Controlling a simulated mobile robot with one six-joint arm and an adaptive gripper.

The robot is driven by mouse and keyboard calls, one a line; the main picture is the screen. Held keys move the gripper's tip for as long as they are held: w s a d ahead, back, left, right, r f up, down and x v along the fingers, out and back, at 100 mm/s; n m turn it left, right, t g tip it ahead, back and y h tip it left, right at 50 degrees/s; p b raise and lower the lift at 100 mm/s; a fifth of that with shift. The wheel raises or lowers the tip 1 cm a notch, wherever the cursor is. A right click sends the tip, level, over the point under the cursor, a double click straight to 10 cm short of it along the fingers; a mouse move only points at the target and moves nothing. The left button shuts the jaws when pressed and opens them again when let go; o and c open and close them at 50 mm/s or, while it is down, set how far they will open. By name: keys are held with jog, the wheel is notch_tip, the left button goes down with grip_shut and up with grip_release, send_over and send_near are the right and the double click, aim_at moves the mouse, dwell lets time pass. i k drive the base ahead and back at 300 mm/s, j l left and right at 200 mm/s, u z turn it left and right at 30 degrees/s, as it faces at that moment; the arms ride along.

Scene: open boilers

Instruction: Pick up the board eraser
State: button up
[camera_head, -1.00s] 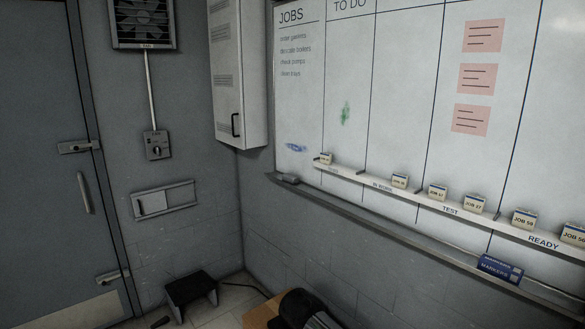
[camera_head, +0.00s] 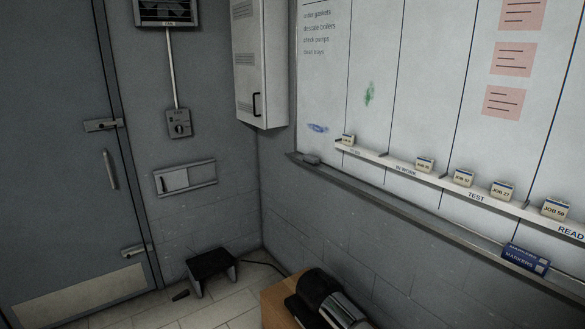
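My gripper is not in view.
A blue markers box (camera_head: 525,260) sits further right on the ledge. Several job blocks stand on a white rail (camera_head: 400,172) above it. A low black stool (camera_head: 212,270) is on the floor (camera_head: 225,308). A dark and metallic rounded object (camera_head: 330,300) stands on a wooden surface (camera_head: 273,300) below the board.

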aim_at(313, 160)
jog(key=i+j+u, duration=0.35)
jog(key=i, duration=0.45)
jog(key=i+u, duration=0.35)
jog(key=i, duration=0.45)
jog(key=i+j+z, duration=0.15)
jog(key=i+z, duration=0.3)
jog(key=i, duration=0.2)
jog(key=i+j+z, duration=0.4)
jog(key=i, duration=0.2)
jog(key=i+j+z, duration=0.9)
jog(key=j, duration=0.3)
jog(key=i, duration=0.05)
